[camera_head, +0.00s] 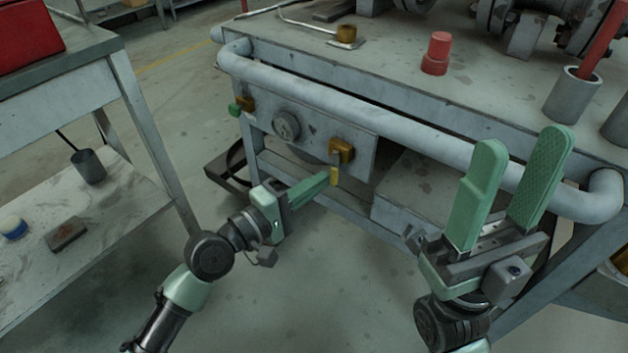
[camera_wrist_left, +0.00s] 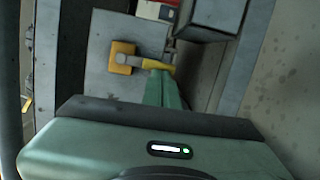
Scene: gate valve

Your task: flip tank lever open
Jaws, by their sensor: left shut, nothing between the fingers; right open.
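The tank lever is a small yellow handle (camera_head: 334,175) hanging below a brass-yellow square fitting (camera_head: 342,150) on the grey panel (camera_head: 362,128) at the cart's side. In the left wrist view the yellow lever (camera_wrist_left: 158,65) lies beside the yellow fitting (camera_wrist_left: 122,57). My left gripper (camera_head: 326,178) is shut and empty, its green fingertips at the lever; they look very close or touching, but I cannot tell which. The fingers (camera_wrist_left: 162,88) cover part of the lever's surroundings in the wrist view. My right gripper (camera_head: 520,165) is open and empty, in front of the cart's rail.
A grey pipe rail (camera_head: 400,135) runs along the cart's edge above the panel. A round gauge (camera_head: 286,125) and a green-tipped valve (camera_head: 238,108) are left of the lever. A red cap (camera_head: 437,55) stands on the cart top. A side bench (camera_head: 75,85) is at left.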

